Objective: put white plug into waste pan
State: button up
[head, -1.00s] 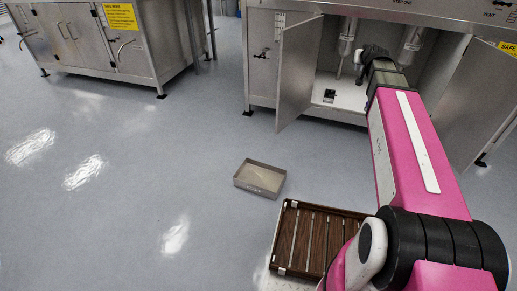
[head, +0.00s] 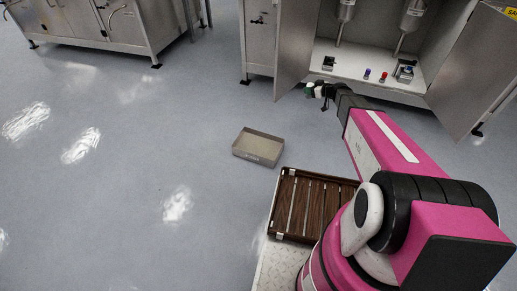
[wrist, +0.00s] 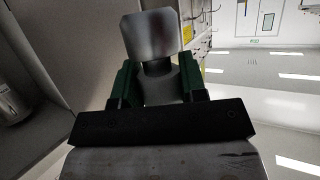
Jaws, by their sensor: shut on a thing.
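My gripper (wrist: 158,88) is shut on the white plug (wrist: 152,36), which stands up between its green fingers in the wrist view. In the head view my gripper (head: 318,91) is small and dark with green fingertips, out in front of the open cabinet, and the plug is hard to make out there. The waste pan (head: 258,157), a shallow open beige-grey box with a label on its front, sits on the floor to the left of and nearer than my gripper. The pan looks empty.
The cabinet has open doors (head: 292,50) on both sides. On its white shelf (head: 348,69) are a blue plug (head: 367,73), a red plug (head: 384,77) and black fittings. A brown slatted tray (head: 283,205) lies near my base. The floor on the left is clear.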

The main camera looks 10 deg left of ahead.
jog(key=s+a+f+n+g+y, duration=0.1)
jog(key=s+a+f+n+g, duration=0.2)
jog(key=f, duration=0.7)
jog(key=s+a+f+n+g, duration=0.2)
jog(key=s+a+f, duration=0.3)
jog(key=f, duration=0.6)
jog(key=s+a+f+n+g+y, duration=0.1)
jog(key=s+a+f+n+g, duration=0.25)
jog(key=f, duration=0.65)
jog(key=m, duration=0.1)
send_over(269, 147)
jog(key=shift+t, duration=0.25)
notch_tip(269, 147, down, 7)
jog(key=shift+a+r, duration=0.1)
jog(key=shift+a, duration=0.05)
jog(key=shift+f, duration=2)
jog(key=o, duration=1.1)
jog(key=shift+f, duration=0.1)
